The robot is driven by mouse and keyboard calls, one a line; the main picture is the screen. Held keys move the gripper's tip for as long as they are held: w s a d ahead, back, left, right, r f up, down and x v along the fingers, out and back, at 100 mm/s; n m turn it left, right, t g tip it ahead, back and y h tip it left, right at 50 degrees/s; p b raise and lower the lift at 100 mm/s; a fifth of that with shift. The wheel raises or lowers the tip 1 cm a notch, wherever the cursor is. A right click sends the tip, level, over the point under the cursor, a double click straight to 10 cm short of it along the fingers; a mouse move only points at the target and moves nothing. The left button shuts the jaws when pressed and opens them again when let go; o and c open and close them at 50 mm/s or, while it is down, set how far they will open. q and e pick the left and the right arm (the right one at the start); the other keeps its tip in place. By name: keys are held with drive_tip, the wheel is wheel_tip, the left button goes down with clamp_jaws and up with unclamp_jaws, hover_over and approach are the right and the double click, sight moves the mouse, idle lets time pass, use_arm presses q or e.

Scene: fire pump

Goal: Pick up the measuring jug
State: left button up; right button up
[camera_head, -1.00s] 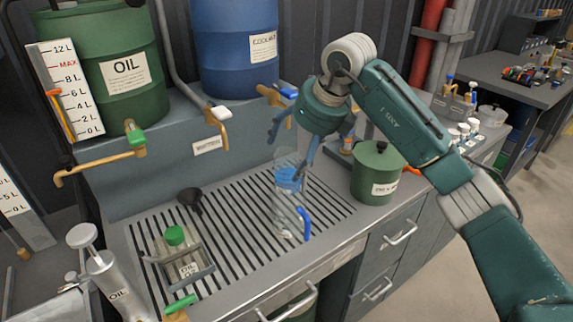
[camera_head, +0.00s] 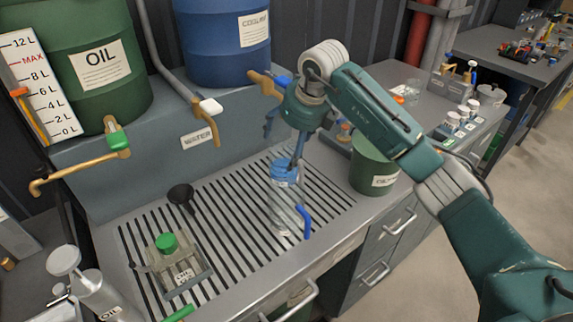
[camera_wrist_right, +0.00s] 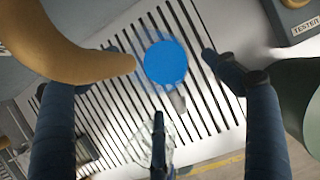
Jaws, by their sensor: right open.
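The measuring jug (camera_head: 284,204) is a clear upright cylinder on the slatted drain grid (camera_head: 238,243). It has a blue handle (camera_head: 305,222) facing the front and a blue round part near its top. My right gripper (camera_head: 283,150) is open and empty above the jug, pointing down, one finger close to its top. I cannot tell whether a finger touches the jug. My left gripper is not in view.
A green pot (camera_head: 374,165) stands close on the right. A brass tap (camera_head: 268,83) is behind the gripper and looms at left in the wrist view (camera_wrist_right: 75,58). A black funnel (camera_head: 182,194) and a green-capped container (camera_head: 174,262) are left on the grid.

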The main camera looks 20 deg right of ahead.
sight(287, 151)
drive_tip(key=x, duration=0.3)
drive_tip(key=shift+w+f+p, duration=0.1)
drive_tip(key=shift+f+p, duration=0.15)
drive_tip(key=shift+p, duration=0.05)
drive_tip(key=shift+c, duration=0.2)
drive_tip(key=c, duration=1.8)
use_arm(q)
drive_tip(key=shift+w+r, duration=0.4)
drive_tip(key=shift+r, duration=0.2)
drive_tip(key=shift+w+r, duration=0.1)
drive_tip(key=shift+r, duration=0.05)
use_arm(e)
drive_tip(key=shift+d+r, duration=0.1)
drive_tip(key=shift+r, duration=0.05)
